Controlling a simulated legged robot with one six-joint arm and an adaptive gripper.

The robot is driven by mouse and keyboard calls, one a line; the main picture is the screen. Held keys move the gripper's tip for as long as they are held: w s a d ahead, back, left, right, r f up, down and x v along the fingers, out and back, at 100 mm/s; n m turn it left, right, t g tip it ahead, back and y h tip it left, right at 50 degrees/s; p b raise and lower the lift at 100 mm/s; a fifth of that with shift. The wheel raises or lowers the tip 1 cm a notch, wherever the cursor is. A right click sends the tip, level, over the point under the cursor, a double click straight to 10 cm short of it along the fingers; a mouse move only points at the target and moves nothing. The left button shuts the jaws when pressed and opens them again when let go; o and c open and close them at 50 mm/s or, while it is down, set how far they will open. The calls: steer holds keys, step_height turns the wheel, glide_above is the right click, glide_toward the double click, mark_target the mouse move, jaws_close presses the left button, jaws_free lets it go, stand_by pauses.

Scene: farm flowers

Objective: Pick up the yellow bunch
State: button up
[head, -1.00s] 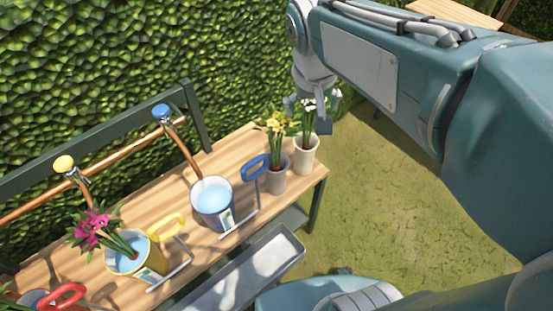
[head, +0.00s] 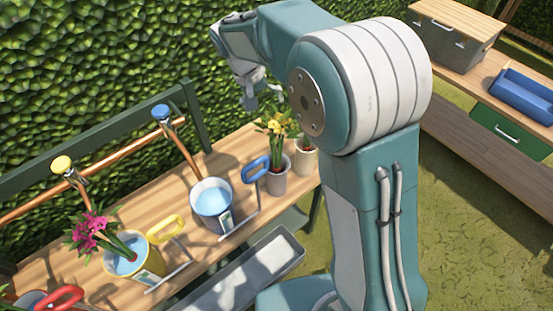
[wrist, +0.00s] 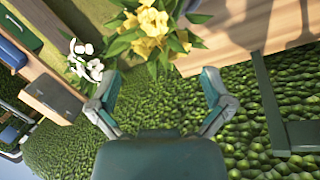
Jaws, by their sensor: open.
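The yellow bunch (head: 277,126) stands upright in a grey-white pot (head: 277,178) near the right end of the wooden bench. In the wrist view the yellow bunch (wrist: 155,30) shows at the top centre, with yellow blooms and green leaves. My gripper (head: 262,98) is above and a little behind and left of the bunch in the head view. In the wrist view my gripper (wrist: 160,85) has its two fingers spread wide with nothing between them, just short of the blooms. Whether a finger touches leaves cannot be told.
White flowers (wrist: 88,65) stand close beside the yellow bunch; their cream pot (head: 306,160) is partly hidden by my arm. A hedge (head: 90,80) rises behind.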

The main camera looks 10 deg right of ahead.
mark_target(275, 127)
steer(key=shift+x, duration=1.05)
steer(key=x, duration=0.2)
steer(key=s+x, duration=0.1)
steer(key=x, duration=0.2)
steer(key=shift+d+f, duration=0.15)
steer(key=shift+f, duration=0.05)
steer(key=c, duration=1)
